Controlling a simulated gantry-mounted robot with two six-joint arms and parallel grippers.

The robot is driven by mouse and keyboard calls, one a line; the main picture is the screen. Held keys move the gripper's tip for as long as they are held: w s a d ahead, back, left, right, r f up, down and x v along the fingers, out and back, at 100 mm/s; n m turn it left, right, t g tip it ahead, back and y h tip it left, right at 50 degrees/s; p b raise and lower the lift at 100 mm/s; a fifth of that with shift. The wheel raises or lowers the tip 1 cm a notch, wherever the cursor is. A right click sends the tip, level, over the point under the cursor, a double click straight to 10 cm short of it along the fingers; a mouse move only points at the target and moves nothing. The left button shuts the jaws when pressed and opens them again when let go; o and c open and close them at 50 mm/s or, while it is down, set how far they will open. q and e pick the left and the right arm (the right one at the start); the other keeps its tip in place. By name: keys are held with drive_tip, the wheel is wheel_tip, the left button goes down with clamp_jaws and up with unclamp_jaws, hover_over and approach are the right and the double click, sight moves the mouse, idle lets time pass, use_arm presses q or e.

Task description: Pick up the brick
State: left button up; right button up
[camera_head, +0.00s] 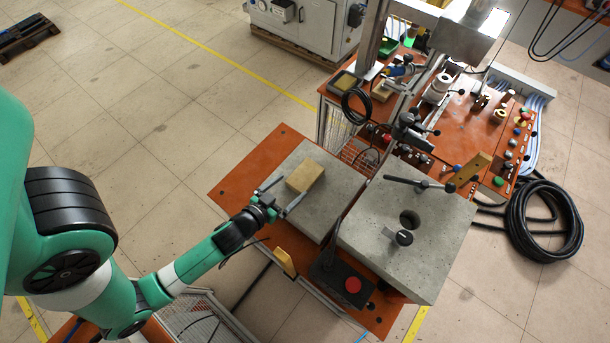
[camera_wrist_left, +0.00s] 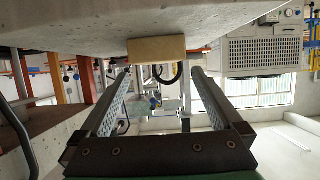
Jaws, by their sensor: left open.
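A tan brick (camera_head: 305,175) lies on the flat grey concrete slab (camera_head: 335,205) at the left part of the orange table. My left gripper (camera_head: 284,194) is open and empty, low over the slab, with its fingers pointing toward the brick. In the left wrist view, which looks upside down, the brick (camera_wrist_left: 157,50) sits ahead of the open fingers (camera_wrist_left: 160,78), roughly centred between their tips. The brick appears just beyond the fingertips; I cannot tell the exact gap. My right gripper is not in view.
A second concrete block (camera_head: 440,230) with a round hole and a lever stands to the right. A control box with a red button (camera_head: 352,285) is at the front. Rig parts and tools crowd the table's back. The slab around the brick is clear.

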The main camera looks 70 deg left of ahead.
sight(305, 175)
use_arm(q)
drive_tip(key=x, duration=0.3)
drive_tip(key=shift+w, duration=0.2)
drive_tip(key=x, duration=0.5)
drive_tip(key=shift+w+r, duration=0.15)
drive_tip(key=c, duration=1.3)
wheel_tip(305, 175, up, 7)
drive_tip(key=p, duration=0.4)
wheel_tip(305, 175, up, 11)
drive_tip(key=p, duration=0.3)
